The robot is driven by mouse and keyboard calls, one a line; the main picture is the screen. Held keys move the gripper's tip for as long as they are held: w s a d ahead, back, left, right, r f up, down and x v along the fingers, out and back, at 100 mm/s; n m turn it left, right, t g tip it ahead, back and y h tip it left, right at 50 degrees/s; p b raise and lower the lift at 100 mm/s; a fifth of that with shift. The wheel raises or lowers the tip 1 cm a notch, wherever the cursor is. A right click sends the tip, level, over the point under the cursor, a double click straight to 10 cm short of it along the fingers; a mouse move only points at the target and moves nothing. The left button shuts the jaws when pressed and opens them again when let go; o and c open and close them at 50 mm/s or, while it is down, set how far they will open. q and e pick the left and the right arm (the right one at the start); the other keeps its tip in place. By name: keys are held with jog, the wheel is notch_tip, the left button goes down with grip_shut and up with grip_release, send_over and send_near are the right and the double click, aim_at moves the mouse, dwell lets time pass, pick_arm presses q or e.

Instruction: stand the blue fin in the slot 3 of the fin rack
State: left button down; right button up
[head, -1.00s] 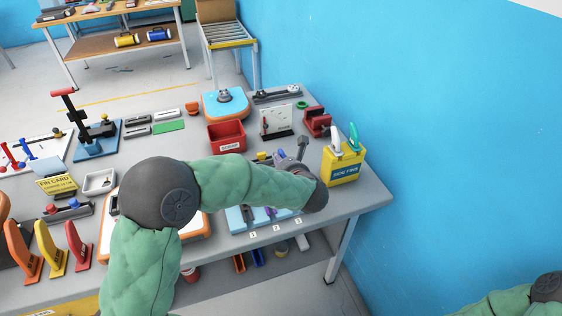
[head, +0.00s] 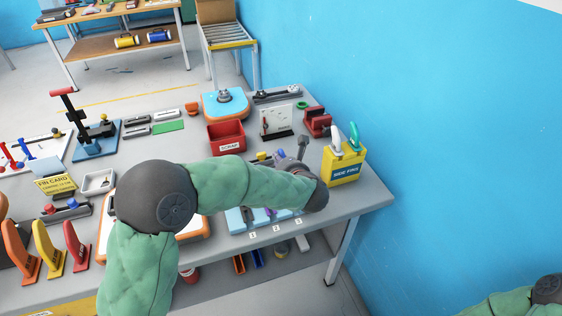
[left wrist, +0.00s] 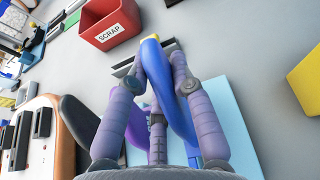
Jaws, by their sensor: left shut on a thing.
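The blue fin (left wrist: 176,108) is between the fingers of my left gripper (left wrist: 163,62) in the left wrist view. The gripper is shut on it, above the light-blue fin rack (left wrist: 236,125). A purple piece (left wrist: 137,118) shows beside the fin, partly behind a finger. In the head view, the rack's front edge carries labels 1, 2 and 3 (head: 298,221). My forearm hides most of the rack and its slots there, so I cannot tell whether the fin touches slot 3. My right gripper is out of view.
A red scrap bin (head: 226,138) stands behind the arm. A yellow side-fins box (head: 343,168) stands right of the rack near the blue wall. Orange, yellow and red fins (head: 77,246) stand at the left front.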

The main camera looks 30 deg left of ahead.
pick_arm(q)
jog(key=shift+b, duration=0.3)
dwell(0.7)
jog(key=shift+f+b, duration=1.5)
jog(key=shift+b, duration=0.05)
jog(key=c, duration=1)
grip_release()
jog(key=v, duration=1.2)
